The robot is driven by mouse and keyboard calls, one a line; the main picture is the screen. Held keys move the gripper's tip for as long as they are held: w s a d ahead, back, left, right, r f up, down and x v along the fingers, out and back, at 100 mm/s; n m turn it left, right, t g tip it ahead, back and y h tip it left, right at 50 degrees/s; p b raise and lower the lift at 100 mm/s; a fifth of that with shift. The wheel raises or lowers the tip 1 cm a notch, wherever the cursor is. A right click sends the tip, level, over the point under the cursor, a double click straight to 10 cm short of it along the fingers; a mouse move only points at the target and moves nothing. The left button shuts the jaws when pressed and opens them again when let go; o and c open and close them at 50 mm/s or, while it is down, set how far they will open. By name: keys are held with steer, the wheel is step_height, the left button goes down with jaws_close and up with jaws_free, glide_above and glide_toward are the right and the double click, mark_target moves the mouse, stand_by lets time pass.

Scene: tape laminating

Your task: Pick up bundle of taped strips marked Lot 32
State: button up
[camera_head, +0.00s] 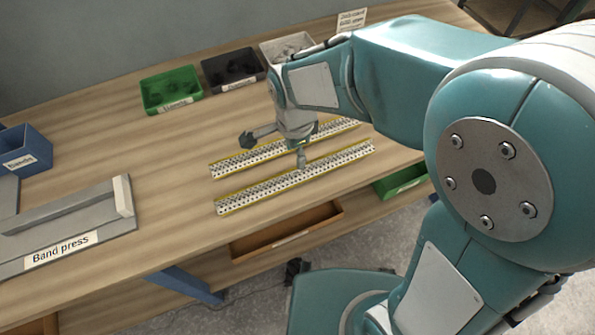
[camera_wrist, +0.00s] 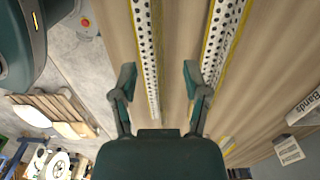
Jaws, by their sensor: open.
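Two long, white, perforated strips with yellow edges lie roughly parallel on the wooden table: a nearer one (camera_head: 335,165) and a farther one (camera_head: 235,163). The wrist view also shows two strips, one at left (camera_wrist: 148,60) and one at right (camera_wrist: 222,40). No Lot 32 mark is readable on either. My gripper (camera_head: 274,151) is open and empty above the strips and hides part of them. In the wrist view, my gripper's fingers (camera_wrist: 158,76) are spread apart, with the left strip appearing between them and the right strip outside the right finger. Finger height above the table is unclear.
A green bin (camera_head: 170,88), a black bin (camera_head: 232,68) and a pale bin (camera_head: 288,47) stand at the back. A blue bin (camera_head: 25,150) and the grey band press (camera_head: 75,222) are at left. An orange-brown tray (camera_head: 287,230) sits along the front edge. Table left of the strips is clear.

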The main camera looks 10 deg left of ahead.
mark_target(296, 167)
step_height(296, 167, down, 6)
steer(key=shift+d, duration=0.1)
steer(key=shift+c, duration=0.3)
jaws_close()
